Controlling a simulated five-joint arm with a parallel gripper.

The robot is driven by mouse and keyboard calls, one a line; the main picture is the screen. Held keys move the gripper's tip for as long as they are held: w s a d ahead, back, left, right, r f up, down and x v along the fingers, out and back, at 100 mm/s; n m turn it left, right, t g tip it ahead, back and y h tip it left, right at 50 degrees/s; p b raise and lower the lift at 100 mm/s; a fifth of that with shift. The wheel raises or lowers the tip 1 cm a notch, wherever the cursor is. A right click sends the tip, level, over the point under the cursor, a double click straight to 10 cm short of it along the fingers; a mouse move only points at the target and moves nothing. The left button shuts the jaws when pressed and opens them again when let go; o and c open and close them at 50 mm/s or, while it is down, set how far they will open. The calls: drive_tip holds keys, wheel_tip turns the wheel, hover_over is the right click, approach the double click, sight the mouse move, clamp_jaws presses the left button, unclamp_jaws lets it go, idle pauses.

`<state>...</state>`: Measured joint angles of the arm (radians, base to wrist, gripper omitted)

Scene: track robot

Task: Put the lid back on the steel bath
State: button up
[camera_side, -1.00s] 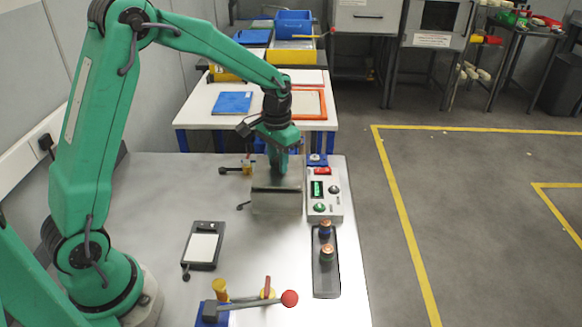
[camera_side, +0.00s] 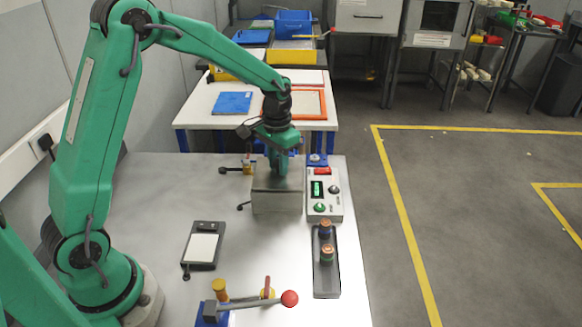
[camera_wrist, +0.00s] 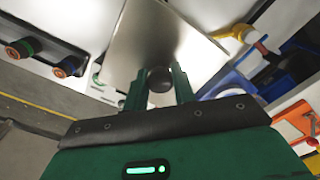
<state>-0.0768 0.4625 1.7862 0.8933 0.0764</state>
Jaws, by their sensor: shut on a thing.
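The steel bath (camera_side: 277,203) is a grey box near the back right of the bench. Its flat steel lid (camera_side: 291,182) lies level over its top, roughly lined up with it. I cannot tell whether the lid rests fully on the rim. My gripper (camera_side: 281,172) is above the lid, pointing down. In the wrist view, my gripper (camera_wrist: 160,88) has its two green fingers shut on the lid's round black knob (camera_wrist: 160,79). The lid's plate (camera_wrist: 158,38) fills the middle of that view and hides the inside of the bath.
A control box (camera_side: 322,195) with a green display stands close on the bath's right. A dark tray (camera_side: 327,285) holds two small jars. A black-framed pad (camera_side: 202,248) and a red-ball lever (camera_side: 289,298) are nearer. Bench space left of the bath is clear.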

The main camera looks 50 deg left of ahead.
drive_tip(key=shift+f, duration=0.15)
idle(0.5)
drive_tip(key=o, duration=1.6)
drive_tip(key=shift+c, duration=0.2)
drive_tip(key=shift+r, duration=3.5)
clamp_jaws()
